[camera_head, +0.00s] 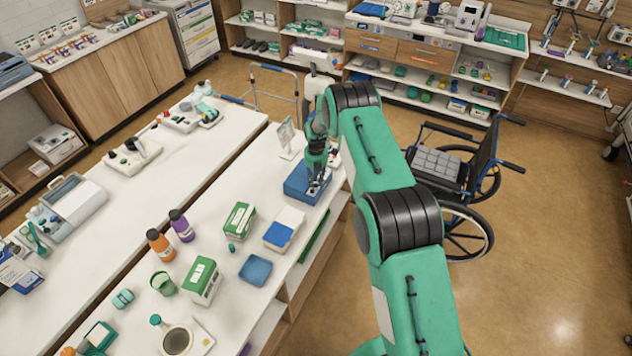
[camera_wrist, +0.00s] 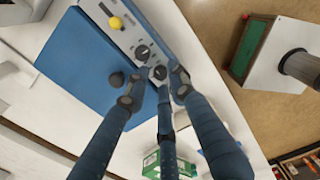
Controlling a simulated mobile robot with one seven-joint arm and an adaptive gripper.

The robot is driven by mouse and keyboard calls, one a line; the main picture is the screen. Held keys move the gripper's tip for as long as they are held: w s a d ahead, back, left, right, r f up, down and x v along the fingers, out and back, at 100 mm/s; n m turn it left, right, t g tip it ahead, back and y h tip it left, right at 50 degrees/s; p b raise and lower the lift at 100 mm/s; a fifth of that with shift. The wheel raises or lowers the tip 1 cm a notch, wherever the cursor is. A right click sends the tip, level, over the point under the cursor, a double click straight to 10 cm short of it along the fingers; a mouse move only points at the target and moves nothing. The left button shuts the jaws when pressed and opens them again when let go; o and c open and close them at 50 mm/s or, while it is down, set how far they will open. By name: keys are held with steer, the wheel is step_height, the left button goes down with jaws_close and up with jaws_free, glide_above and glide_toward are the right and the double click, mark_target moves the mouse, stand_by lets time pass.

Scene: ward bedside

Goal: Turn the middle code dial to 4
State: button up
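A blue box (camera_head: 300,192) stands on the white counter, below my gripper (camera_head: 318,176) in the head view. In the wrist view the box (camera_wrist: 88,60) has a pale front panel (camera_wrist: 120,40) with dark round dials. One dial (camera_wrist: 142,52) shows clear of the fingers. Another dial (camera_wrist: 160,72) lies between the fingertips of my gripper (camera_wrist: 160,76). The fingers are spread around this dial, with small gaps seeming to show at its sides. The fingers hide the panel's lower end, so I cannot tell which dial is the middle one. The number settings are too small to read.
A yellow button (camera_wrist: 115,23) and a dark round knob (camera_wrist: 116,79) are near the dials. A small sign stand (camera_head: 288,138) is behind the box. A white-and-blue box (camera_head: 284,228) and a green-and-white carton (camera_head: 239,220) stand nearer. A wheelchair (camera_head: 455,170) is right of the counter.

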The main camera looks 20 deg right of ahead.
steer(key=shift+f, duration=0.4)
steer(key=shift+c, duration=0.5)
jaws_close()
steer(key=shift+b, duration=0.3)
